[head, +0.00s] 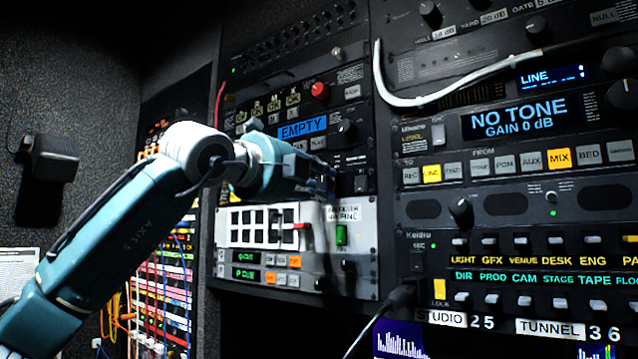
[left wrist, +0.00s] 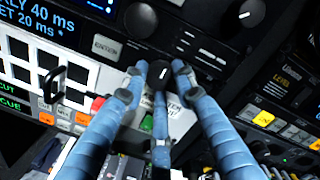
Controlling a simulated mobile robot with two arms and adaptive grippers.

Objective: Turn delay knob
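In the left wrist view a small black knob (left wrist: 160,73) with a white pointer line stands between my fingertips. A display (left wrist: 50,22) reading 40 ms and 20 ms is at the upper left, with a larger dark knob (left wrist: 140,20) beside it. The fingers of my left gripper (left wrist: 161,70) close in around the small black knob, and their tips appear to touch its sides. In the head view my left gripper (head: 318,178) is against the middle rack and hides the small knob and the display. My right gripper is not in view.
A white panel (head: 250,225) with square buttons and a green switch (head: 340,235) lies just below the gripper. An "EMPTY" unit (head: 303,130) with a red knob (head: 320,90) is above. A white cable (head: 440,98) and black plug (head: 400,296) are at right.

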